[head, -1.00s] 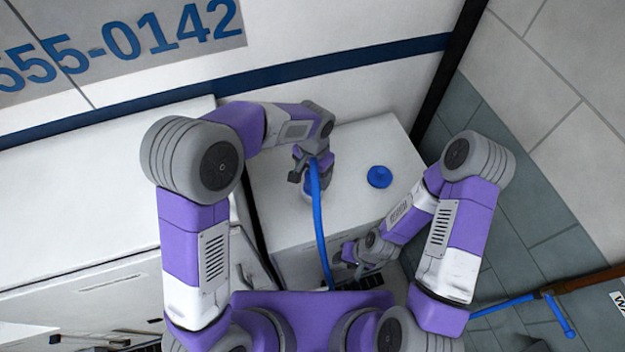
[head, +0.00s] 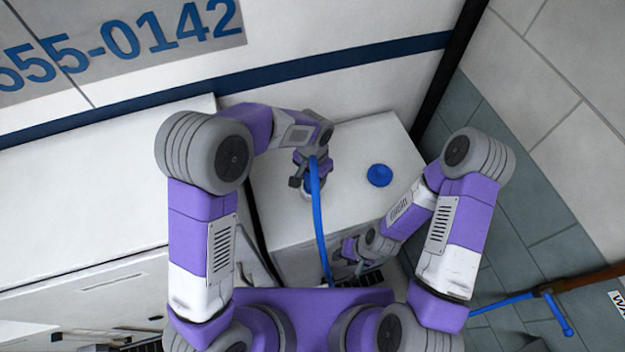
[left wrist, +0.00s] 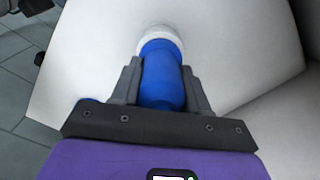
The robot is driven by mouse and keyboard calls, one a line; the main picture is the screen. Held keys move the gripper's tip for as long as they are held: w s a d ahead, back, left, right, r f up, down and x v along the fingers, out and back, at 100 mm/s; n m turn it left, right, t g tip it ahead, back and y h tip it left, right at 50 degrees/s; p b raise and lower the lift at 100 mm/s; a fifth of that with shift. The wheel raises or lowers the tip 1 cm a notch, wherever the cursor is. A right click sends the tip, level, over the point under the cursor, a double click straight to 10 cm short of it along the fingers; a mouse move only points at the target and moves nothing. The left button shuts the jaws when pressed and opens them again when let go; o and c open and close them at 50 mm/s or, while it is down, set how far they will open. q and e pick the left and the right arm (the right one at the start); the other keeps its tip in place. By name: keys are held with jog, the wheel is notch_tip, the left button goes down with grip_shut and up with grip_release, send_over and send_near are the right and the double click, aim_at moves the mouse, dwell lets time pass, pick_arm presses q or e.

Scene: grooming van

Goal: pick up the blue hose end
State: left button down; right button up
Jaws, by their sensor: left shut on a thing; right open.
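The blue hose (head: 318,215) arches over my left gripper and runs down toward my body in the head view. My left gripper (head: 307,185) is over the white counter, largely hidden by its own wrist and the hose. In the left wrist view, my left gripper (left wrist: 161,88) is shut on the blue hose end (left wrist: 162,75), one finger on each side. A white ring (left wrist: 160,38) sits at the far end of the blue part, against the white surface; whether they are joined I cannot tell. My right gripper (head: 352,253) is open and empty near the counter's front edge.
A round blue cap (head: 380,175) lies on the white counter (head: 355,145), right of my left gripper. A white wall stands behind. A blue tube (head: 505,302) and a brown pole (head: 590,279) are at the lower right, over grey tiles.

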pick_arm(q)
notch_tip(320, 180, up, 8)
jog(key=shift+r+b, duration=0.25)
jog(key=shift+b, duration=0.05)
notch_tip(320, 180, up, 4)
jog(key=shift+f+p, duration=0.2)
jog(key=shift+p, duration=0.65)
notch_tip(320, 180, up, 2)
jog(key=shift+r+p, duration=0.2)
jog(key=shift+p, duration=0.75)
notch_tip(320, 180, down, 6)
jog(key=b, duration=0.6)
notch_tip(320, 180, down, 4)
jog(key=b, duration=0.3)
jog(key=shift+r, duration=0.25)
jog(key=shift+f+b, duration=0.35)
jog(key=shift+f, duration=0.1)
jog(key=shift+f, duration=0.5)
